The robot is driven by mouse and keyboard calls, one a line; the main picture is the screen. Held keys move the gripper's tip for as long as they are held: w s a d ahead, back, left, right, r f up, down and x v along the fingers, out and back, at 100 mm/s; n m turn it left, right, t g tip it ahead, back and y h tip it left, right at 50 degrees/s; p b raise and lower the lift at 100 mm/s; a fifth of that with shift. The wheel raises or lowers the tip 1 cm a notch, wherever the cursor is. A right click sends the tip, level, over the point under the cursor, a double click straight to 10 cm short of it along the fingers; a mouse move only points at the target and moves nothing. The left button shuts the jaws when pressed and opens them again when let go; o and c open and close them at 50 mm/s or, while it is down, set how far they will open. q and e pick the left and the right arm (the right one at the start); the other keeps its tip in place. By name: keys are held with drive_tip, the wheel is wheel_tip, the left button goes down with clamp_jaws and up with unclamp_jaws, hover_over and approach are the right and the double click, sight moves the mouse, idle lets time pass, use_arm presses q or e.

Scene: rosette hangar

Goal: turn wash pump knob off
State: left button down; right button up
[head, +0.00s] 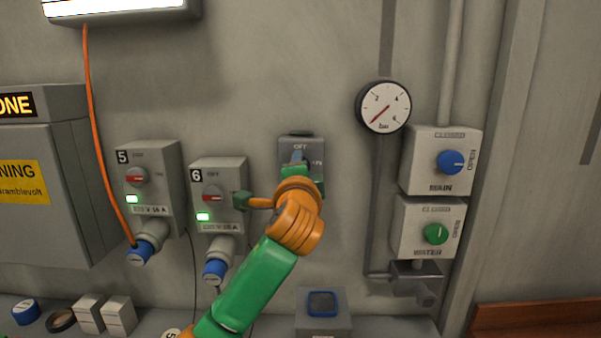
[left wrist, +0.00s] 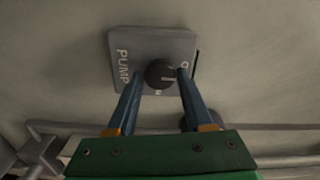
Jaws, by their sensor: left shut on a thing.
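The wash pump box (head: 287,146) is a grey box on the wall, with OFF lettered along its top and another label at its right. In the head view my left gripper (head: 299,160) covers the knob. My right gripper is not in view.
Socket boxes 5 (head: 165,165) and 6 (head: 232,172) with lit green lamps are left of the pump box. A pressure gauge (head: 383,107), a blue MAIN knob (head: 450,162) and a green WATER knob (head: 435,233) are to the right. An orange cable (head: 93,120) hangs at left.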

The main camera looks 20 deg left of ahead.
use_arm(q)
drive_tip(key=shift+f+n, duration=0.2)
drive_tip(key=shift+n, duration=0.1)
idle(0.4)
drive_tip(key=shift+c, duration=1.5)
unclamp_jaws()
drive_tip(key=shift+s+r, duration=0.1)
drive_tip(key=shift+r, duration=0.05)
drive_tip(key=b+v, duration=0.4)
drive_tip(key=v, duration=0.3)
